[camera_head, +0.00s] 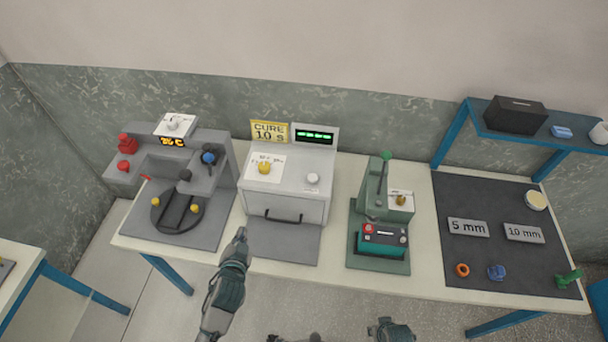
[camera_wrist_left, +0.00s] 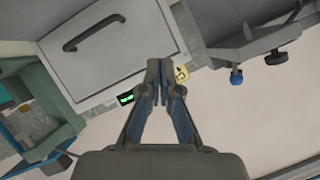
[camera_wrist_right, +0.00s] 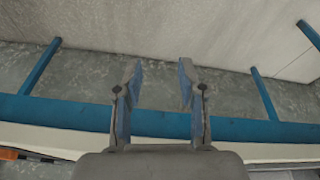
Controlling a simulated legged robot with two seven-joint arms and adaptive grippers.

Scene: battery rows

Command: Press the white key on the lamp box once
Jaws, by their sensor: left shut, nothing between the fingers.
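The lamp box (camera_head: 285,190) is a pale grey box with a dark front handle, standing on the bench at the middle. Its white key (camera_head: 312,178) is a small round button on the sloped top, right of a yellow knob (camera_head: 264,167). My left gripper (camera_head: 241,236) is shut and empty, in front of the box at its lower left, apart from the key. In the left wrist view the shut fingertips (camera_wrist_left: 158,66) overlap the box front (camera_wrist_left: 110,50); the key cannot be made out there. My right gripper (camera_wrist_right: 160,75) is open and empty near the blue table frame.
A grey machine with a turntable (camera_head: 178,208) stands left of the box. A dark mat (camera_head: 490,195) with labelled blocks and a blue shelf (camera_head: 465,130) lie further right. A yellow "CURE 10 s" sign (camera_head: 269,131) stands behind the box.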

